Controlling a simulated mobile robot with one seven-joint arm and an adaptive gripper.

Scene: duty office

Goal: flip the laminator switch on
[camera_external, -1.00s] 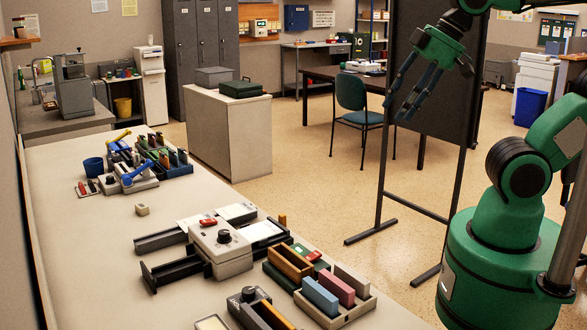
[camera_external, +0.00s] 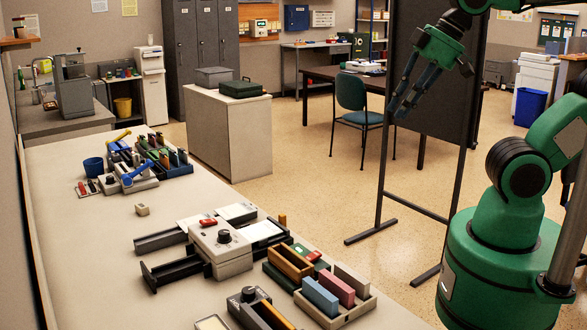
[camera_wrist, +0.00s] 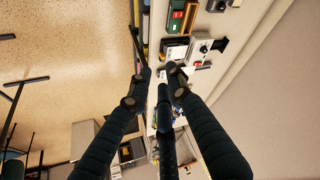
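A cream box unit (camera_external: 222,262) with a black knob and a red switch (camera_external: 208,222) on top stands on the long bench; I take it as the laminator. Whether the switch is on cannot be told. In the wrist view, the laminator (camera_wrist: 196,42) is beyond the fingertips, at upper right. My gripper (camera_external: 397,109) hangs in the air right of the bench, well away from the laminator. Its three fingers are drawn in but their tips are apart, with nothing held (camera_wrist: 160,75).
Wooden and cream trays of coloured blocks (camera_external: 345,312) sit right of the laminator. A dark board on a stand (camera_external: 440,110) is close behind my gripper.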

